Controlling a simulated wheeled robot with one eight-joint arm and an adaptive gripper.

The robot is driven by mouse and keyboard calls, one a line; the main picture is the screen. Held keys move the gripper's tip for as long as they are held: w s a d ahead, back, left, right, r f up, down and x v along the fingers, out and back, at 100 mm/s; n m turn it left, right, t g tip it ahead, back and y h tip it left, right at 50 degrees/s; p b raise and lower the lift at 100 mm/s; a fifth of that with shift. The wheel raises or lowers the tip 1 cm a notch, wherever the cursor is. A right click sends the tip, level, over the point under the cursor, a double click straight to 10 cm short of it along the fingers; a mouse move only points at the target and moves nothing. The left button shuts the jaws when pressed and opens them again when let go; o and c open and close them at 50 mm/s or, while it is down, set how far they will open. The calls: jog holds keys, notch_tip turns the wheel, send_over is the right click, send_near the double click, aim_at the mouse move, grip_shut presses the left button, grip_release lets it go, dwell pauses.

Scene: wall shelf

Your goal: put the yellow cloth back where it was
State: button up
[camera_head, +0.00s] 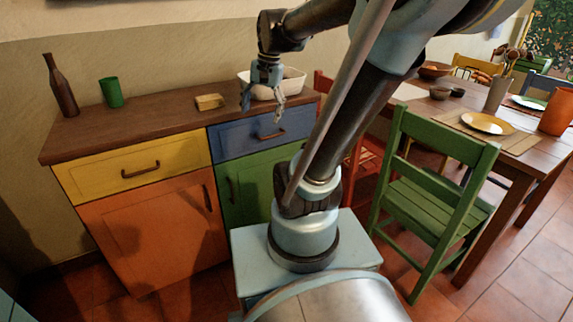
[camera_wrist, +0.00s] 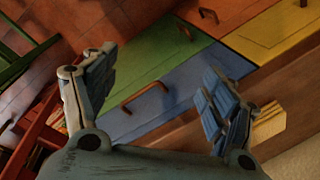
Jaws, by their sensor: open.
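A small yellow folded thing (camera_head: 209,102), which looks like the yellow cloth, lies on the brown top of the cabinet, left of my gripper. In the wrist view a yellow patch (camera_wrist: 269,122) shows beside the right finger, partly hidden by it; it appears to be the same thing. My gripper (camera_head: 262,106) is open and empty, pointing down near the cabinet's front edge, above the blue drawer and in front of a white basin. In the wrist view my gripper (camera_wrist: 157,66) has its fingers wide apart, with only the cabinet front between them.
The white basin (camera_head: 290,84) stands at the right end of the cabinet top (camera_head: 160,118). A green cup (camera_head: 111,92) and a dark bottle (camera_head: 62,88) stand at the left end. The blue drawer (camera_head: 230,142) is shut. A green chair (camera_head: 436,180) and a laid table are to the right.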

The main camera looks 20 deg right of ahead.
jog(key=s+d+f+n+h, duration=0.1)
jog(key=s+d+f+n, duration=0.1)
jog(key=s+f, duration=0.4)
jog(key=s+d+f+n+t, duration=0.1)
jog(key=s+d+f+n, duration=0.2)
jog(key=s+f, duration=0.3)
jog(key=shift+d+f+n+h, duration=0.15)
jog(key=shift+f+n+h, duration=0.25)
jog(key=shift+f+n, duration=0.25)
jog(key=shift+w, duration=0.1)
